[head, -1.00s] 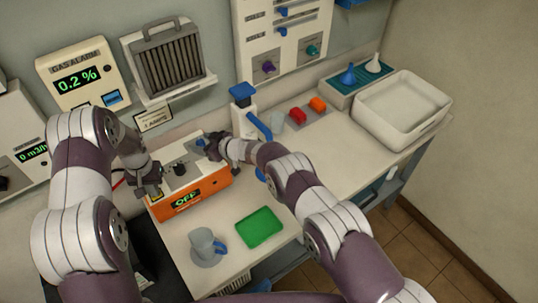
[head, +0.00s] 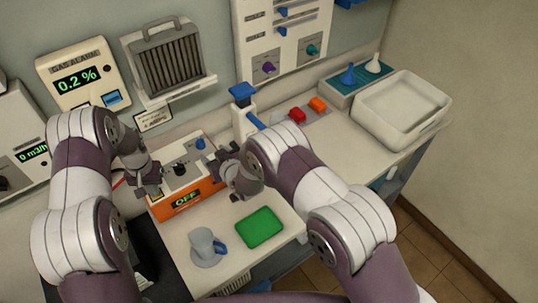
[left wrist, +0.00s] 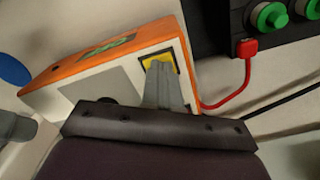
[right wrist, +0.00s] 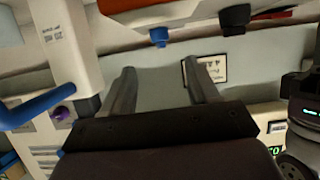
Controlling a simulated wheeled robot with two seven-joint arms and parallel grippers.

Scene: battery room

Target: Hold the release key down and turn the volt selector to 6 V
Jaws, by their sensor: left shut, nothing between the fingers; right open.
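The orange and white unit (head: 205,182) stands on the bench and its display reads OFF. A yellow key (left wrist: 157,54) is at one corner of its top. My left gripper (head: 156,190) is shut, its fingertips against the key and partly covering it. A black knob (head: 180,168) and a blue knob (head: 200,143) stand on the top. I cannot read which one is the volt selector. My right gripper (head: 216,158) is open and empty, to the right of both knobs. In the right wrist view the blue knob (right wrist: 158,37) and black knob (right wrist: 235,18) are clear of the fingers.
A blue-handled white stand (head: 243,118) is behind my right gripper. Red and orange blocks (head: 298,115) and a white tub (head: 402,112) are to the right. A red cable (left wrist: 243,85) runs beside the key.

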